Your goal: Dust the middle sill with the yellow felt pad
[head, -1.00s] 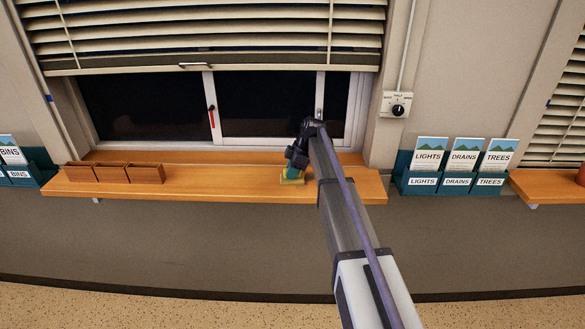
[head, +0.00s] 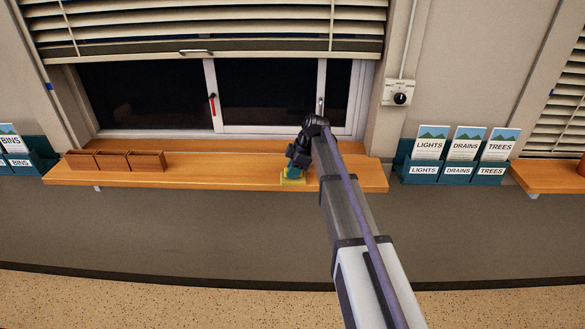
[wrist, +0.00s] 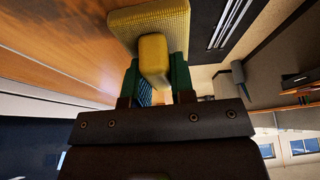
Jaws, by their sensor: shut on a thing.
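The middle sill (head: 225,172) is a long orange wooden ledge under the dark window. My gripper (head: 295,166) is over its right half, shut on the yellow felt pad (head: 292,182). The pad is at the sill's front edge; I cannot tell whether it touches the wood. In the wrist view, the green fingers of my gripper (wrist: 153,80) hold the pad's raised yellow grip block, with the wider textured pad (wrist: 175,18) beyond it. The wood surface (wrist: 50,45) lies to the left there.
A teal leaflet rack (head: 455,171) hangs right of the sill, and another teal rack (head: 38,152) is at the left. A slatted blind (head: 200,25) hangs above the window. The sill between boxes and pad is clear.

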